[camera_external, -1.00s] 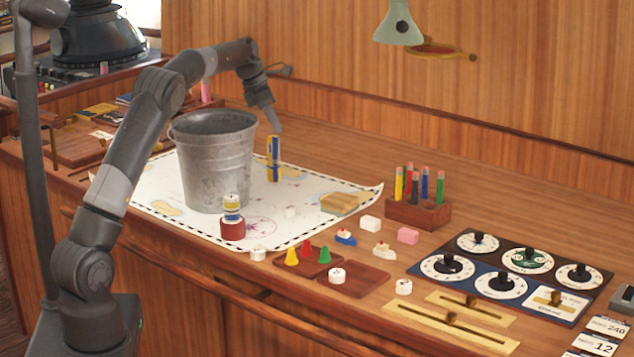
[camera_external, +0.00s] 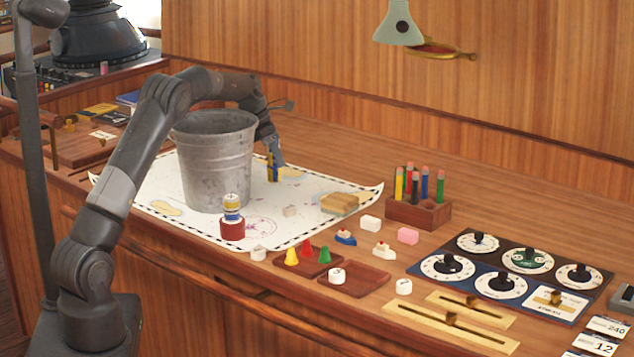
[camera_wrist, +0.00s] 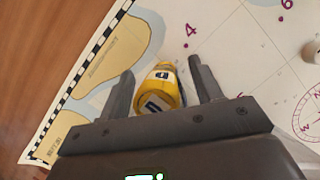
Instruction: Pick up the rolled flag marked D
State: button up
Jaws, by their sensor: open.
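A rolled flag (camera_external: 273,174) in yellow and blue stands upright on the chart, right of the metal bucket. In the wrist view the flag (camera_wrist: 158,88) shows a yellow body with dark markings on white labels; one looks like a D, though it is small. My gripper (camera_external: 275,160) points down at the top of the flag, and its fingers partly hide it in the external view. In the wrist view my gripper (camera_wrist: 160,72) is open, with the flag between its two fingers and gaps visible on both sides.
The tall bucket (camera_external: 213,165) stands close left of my gripper. A red base with a striped piece (camera_external: 232,215) stands in front of the bucket.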

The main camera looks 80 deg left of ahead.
jog(key=c, duration=1)
jog(key=shift+c, duration=0.4)
jog(key=shift+r, duration=0.15)
